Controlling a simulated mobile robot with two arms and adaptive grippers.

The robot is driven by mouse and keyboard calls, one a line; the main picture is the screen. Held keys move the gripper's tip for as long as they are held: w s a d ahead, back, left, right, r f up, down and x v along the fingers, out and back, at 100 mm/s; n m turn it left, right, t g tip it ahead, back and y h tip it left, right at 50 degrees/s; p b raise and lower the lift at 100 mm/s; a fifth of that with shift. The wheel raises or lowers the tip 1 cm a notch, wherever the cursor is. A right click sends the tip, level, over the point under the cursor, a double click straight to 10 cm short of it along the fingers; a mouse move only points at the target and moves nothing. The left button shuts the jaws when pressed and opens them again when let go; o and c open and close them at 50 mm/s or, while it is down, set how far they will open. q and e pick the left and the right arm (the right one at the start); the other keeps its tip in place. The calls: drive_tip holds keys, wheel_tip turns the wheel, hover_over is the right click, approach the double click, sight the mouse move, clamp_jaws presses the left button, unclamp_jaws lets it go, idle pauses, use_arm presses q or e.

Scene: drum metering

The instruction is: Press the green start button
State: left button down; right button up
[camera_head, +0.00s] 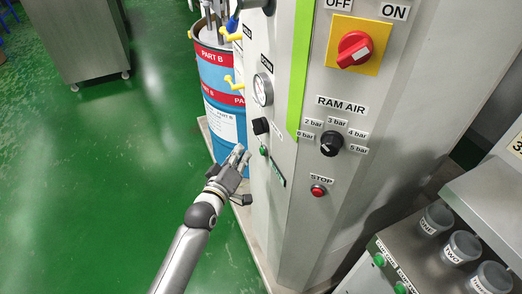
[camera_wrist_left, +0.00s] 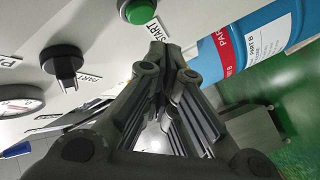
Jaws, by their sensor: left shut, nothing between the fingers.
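The green start button (camera_head: 263,151) is on the left face of the grey cabinet, below a black knob. In the left wrist view the green button (camera_wrist_left: 137,10) shows at the top edge, partly cut off, beside its START label (camera_wrist_left: 152,28). My left gripper (camera_head: 240,152) is just left of the button in the head view, shut and empty. In the wrist view its closed fingertips (camera_wrist_left: 163,48) are below and slightly right of the button, apart from it in the picture. The exact gap cannot be told. My right gripper is not in view.
A black knob (camera_head: 261,126) and a gauge (camera_head: 262,89) are above the button. A blue PART B drum (camera_head: 222,75) stands behind the gripper. The front face has a red STOP button (camera_head: 318,190) and a RAM AIR knob (camera_head: 331,143). Green floor is open at left.

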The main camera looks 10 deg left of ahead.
use_arm(q)
drive_tip(key=shift+s+a+p, duration=0.15)
drive_tip(key=shift+s+a, duration=0.35)
drive_tip(key=shift+a, duration=0.25)
drive_tip(key=shift+s+a+p, duration=0.15)
drive_tip(key=shift+s+a, duration=0.35)
drive_tip(key=shift+a, duration=0.2)
drive_tip(key=s+a+f+m+g+y, duration=0.1)
drive_tip(key=s+f+m+g, duration=0.15)
drive_tip(key=s+f, duration=0.65)
drive_tip(key=s+f+m+g, duration=0.1)
drive_tip(key=s+f+g, duration=0.15)
drive_tip(key=f, duration=1.15)
drive_tip(key=s+a+f+m+g+y, duration=0.1)
drive_tip(key=s+f+m+g, duration=0.15)
drive_tip(key=s+f, duration=0.65)
drive_tip(key=s+f+m+g, duration=0.1)
drive_tip(key=s+f+g, duration=0.1)
drive_tip(key=s+f, duration=0.4)
drive_tip(key=s+a+f+m+g, duration=0.1)
drive_tip(key=s+f, duration=0.5)
drive_tip(key=s, duration=0.7)
drive_tip(key=s+a+f+m+g+y, duration=0.1)
drive_tip(key=s+f+g, duration=0.4)
drive_tip(key=s, duration=0.5)
drive_tip(key=shift+s+a+f+m, duration=0.15)
drive_tip(key=shift+a+f+m, duration=0.1)
drive_tip(key=shift+f+m, duration=0.55)
drive_tip(key=shift+g, duration=0.25)
